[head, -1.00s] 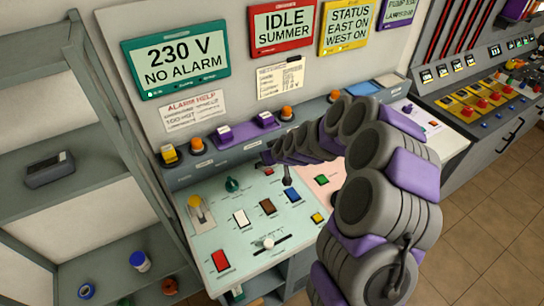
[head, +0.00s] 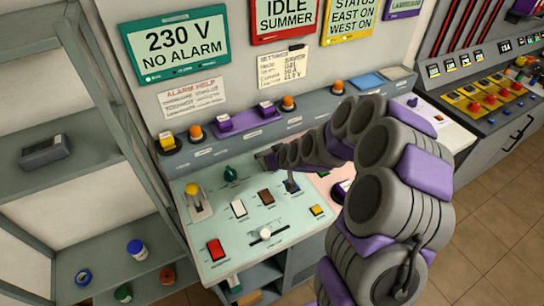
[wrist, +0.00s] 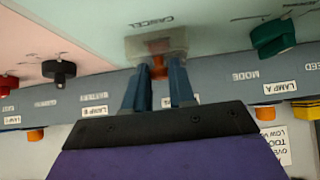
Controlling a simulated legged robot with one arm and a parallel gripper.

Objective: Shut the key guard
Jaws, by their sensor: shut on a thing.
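The key guard (wrist: 140,48) is a clear, pale cover at the red-orange key by the CANCEL label in the wrist view. I cannot tell its exact angle. My gripper (wrist: 159,72) has its two blue-grey fingertips at the cover's near edge, shut on the guard, with the red-orange key showing between them. In the head view my gripper (head: 266,160) is at the back edge of the pale green panel (head: 213,237). The guard and its key are hidden there behind my gripper and arm.
A green knob (head: 230,173) is left of my gripper, also in the wrist view (wrist: 273,38). Orange lamps and purple blocks (head: 232,122) line the ledge behind.

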